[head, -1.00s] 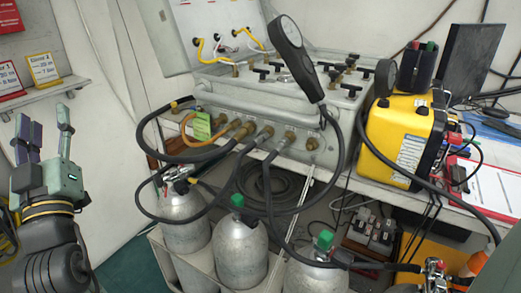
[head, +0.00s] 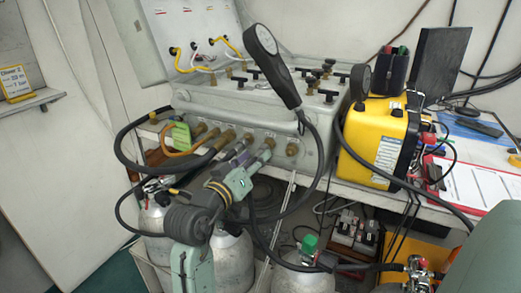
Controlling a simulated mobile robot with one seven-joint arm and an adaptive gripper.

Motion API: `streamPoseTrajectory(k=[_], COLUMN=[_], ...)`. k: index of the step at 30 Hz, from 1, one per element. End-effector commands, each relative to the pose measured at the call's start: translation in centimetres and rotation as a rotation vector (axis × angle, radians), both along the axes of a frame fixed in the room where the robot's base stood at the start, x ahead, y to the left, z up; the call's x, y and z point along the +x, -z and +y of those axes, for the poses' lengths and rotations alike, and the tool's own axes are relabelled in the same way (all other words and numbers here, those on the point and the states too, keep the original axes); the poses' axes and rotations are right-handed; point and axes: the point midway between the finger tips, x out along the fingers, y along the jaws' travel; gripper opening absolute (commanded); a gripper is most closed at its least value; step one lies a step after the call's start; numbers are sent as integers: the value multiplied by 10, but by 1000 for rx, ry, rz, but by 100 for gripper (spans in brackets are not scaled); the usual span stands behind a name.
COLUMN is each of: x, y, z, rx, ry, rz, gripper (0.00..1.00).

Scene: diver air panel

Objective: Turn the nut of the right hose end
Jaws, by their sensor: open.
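The grey control panel box (head: 215,108) stands on the bench, with a row of hose ends and brass fittings along its front. The right hose end (head: 269,143) is near the right of this row, just left of a brass fitting (head: 292,149) with no hose visible on it. My gripper (head: 253,153) is open in front of the row, its fingers pointing toward the panel. One finger is at the right hose end and the other is to its left. The fingers and wrist hide much of the nut and hose, and I cannot tell whether they touch.
Grey cylinders (head: 232,262) stand below the bench. A yellow case (head: 378,135) sits right of the panel. A green tag (head: 181,136) hangs at the left of the row.

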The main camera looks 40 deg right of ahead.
Motion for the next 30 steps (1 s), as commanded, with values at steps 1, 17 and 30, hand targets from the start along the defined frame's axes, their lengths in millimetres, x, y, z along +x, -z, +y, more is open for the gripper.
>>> streamPoseTrajectory(k=[1, 17, 30], x=[3, 14, 14], y=[-2, 0, 0], z=[-9, -36, -35], rx=[1, 0, 0], ry=[2, -3, -3], rz=[0, -2, -2], gripper=[43, 43, 17])
